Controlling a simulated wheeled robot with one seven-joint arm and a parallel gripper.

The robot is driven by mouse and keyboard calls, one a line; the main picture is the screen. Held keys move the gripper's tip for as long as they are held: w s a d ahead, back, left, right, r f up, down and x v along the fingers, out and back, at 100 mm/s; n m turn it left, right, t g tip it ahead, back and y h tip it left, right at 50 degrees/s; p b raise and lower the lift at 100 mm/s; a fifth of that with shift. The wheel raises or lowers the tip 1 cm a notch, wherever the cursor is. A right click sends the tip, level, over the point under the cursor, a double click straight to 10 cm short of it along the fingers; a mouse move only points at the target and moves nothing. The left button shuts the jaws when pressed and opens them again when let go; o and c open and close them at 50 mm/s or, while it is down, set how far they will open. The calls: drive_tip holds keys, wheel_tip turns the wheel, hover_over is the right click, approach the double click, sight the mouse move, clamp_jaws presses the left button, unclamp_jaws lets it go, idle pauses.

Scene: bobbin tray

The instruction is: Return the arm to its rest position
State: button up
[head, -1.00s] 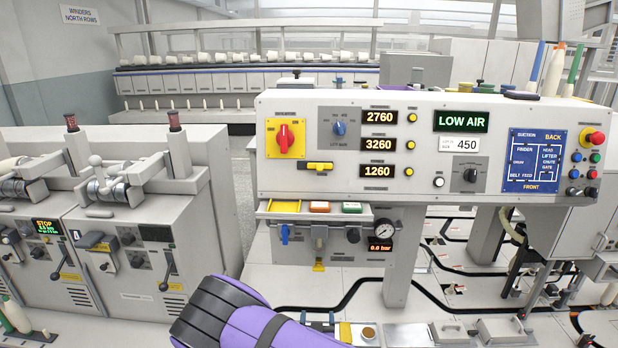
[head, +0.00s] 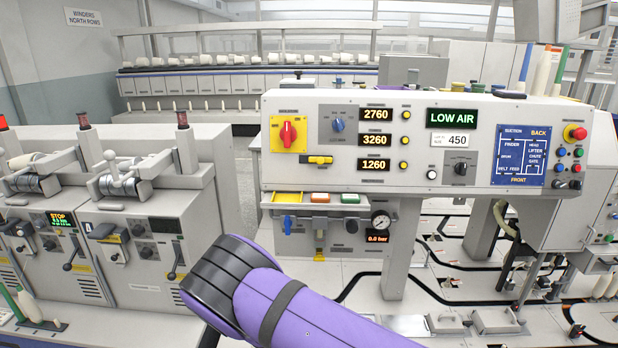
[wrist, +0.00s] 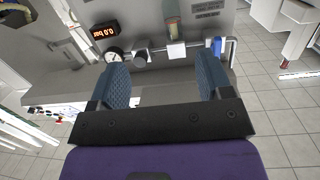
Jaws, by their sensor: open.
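My gripper (wrist: 160,88) shows in the wrist view with its two blue ribbed fingers wide apart and nothing between them. Beyond the fingers is the underside area of the control panel, with a gauge (wrist: 113,56) and a red 0.0 bar readout (wrist: 104,29). In the head view my purple arm crosses the lower middle, in front of the panel's post and the floor deck. The gripper's fingers cannot be seen in the head view.
A control panel (head: 400,180) with a LOW AIR display (head: 457,118) stands close ahead on a grey post (head: 400,250). Below it are a gauge (head: 381,221) and valves. Winding machines (head: 135,255) stand at left. A floor gap (head: 245,185) lies between.

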drive_tip(key=w+d+r+m+g, duration=0.15)
drive_tip(key=w+r+g, duration=0.25)
drive_tip(key=r, duration=0.5)
drive_tip(key=s+d+r+g+y, duration=0.1)
drive_tip(key=s+d+r, duration=0.15)
drive_tip(key=r, duration=0.65)
drive_tip(key=s+d+r+g+y, duration=0.15)
drive_tip(key=d+r, duration=0.25)
drive_tip(key=r, duration=0.5)
drive_tip(key=s+d+r+g+y, duration=0.1)
drive_tip(key=d+r+g, duration=0.15)
drive_tip(key=r, duration=0.55)
drive_tip(key=s+d+r+n+g, duration=0.1)
drive_tip(key=s+d+r+n, duration=0.1)
drive_tip(key=s+d+r, duration=1)
drive_tip(key=s+d+r+h, duration=0.1)
drive_tip(key=s+d+r, duration=0.1)
drive_tip(key=s, duration=0.8)
drive_tip(key=s+d+r+n+g, duration=0.1)
drive_tip(key=s+d+r, duration=0.1)
drive_tip(key=s, duration=0.8)
drive_tip(key=shift+d+h, duration=0.35)
drive_tip(key=shift+d, duration=0.35)
